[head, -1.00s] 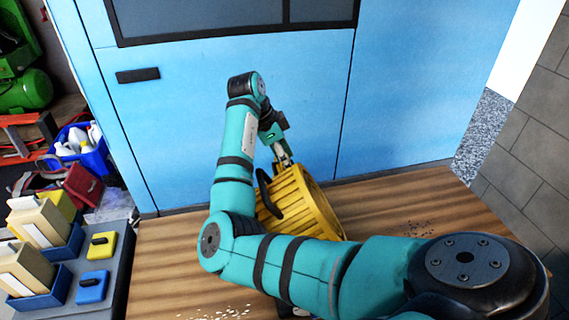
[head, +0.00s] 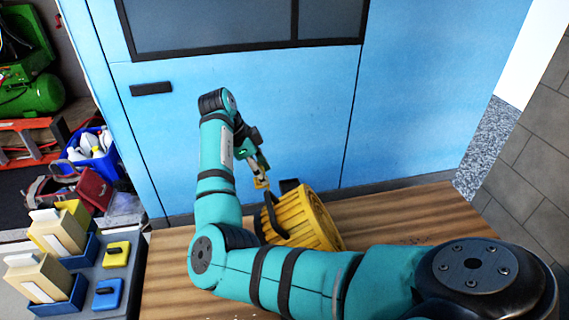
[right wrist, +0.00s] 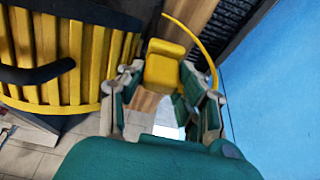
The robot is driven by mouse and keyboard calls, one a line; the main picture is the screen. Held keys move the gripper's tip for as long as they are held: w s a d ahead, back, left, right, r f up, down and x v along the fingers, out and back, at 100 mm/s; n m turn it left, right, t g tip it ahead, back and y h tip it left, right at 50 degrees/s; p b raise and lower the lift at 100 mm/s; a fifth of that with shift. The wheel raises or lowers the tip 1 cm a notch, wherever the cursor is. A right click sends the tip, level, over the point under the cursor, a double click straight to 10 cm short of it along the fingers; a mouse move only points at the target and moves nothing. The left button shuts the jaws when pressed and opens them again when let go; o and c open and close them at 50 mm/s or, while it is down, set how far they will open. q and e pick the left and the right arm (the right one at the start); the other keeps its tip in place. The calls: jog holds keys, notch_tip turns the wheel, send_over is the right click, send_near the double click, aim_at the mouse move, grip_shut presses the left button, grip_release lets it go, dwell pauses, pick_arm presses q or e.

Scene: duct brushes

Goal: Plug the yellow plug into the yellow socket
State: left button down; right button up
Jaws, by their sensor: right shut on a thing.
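The yellow plug (right wrist: 163,68) is a small yellow block between the fingers of my right gripper (right wrist: 160,95) in the right wrist view, with a thin yellow cord curving away. In the head view, my right gripper (head: 261,183) is shut on the plug, above and left of a ribbed yellow drum (head: 306,222) on the wooden bench. The drum also shows at upper left in the right wrist view (right wrist: 75,45). I cannot clearly make out a yellow socket; a yellow plate with a black knob (head: 117,254) sits on a grey panel at left. My left gripper is out of view.
A blue plate with a black knob (head: 107,294) and tan boxes (head: 65,235) stand at the left. A blue cabinet (head: 270,110) rises behind the bench (head: 410,212). My right arm covers much of the bench's front.

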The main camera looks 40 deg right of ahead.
jog(key=w+a, duration=0.4)
jog(key=a, duration=0.4)
jog(key=shift+w+a, duration=0.4)
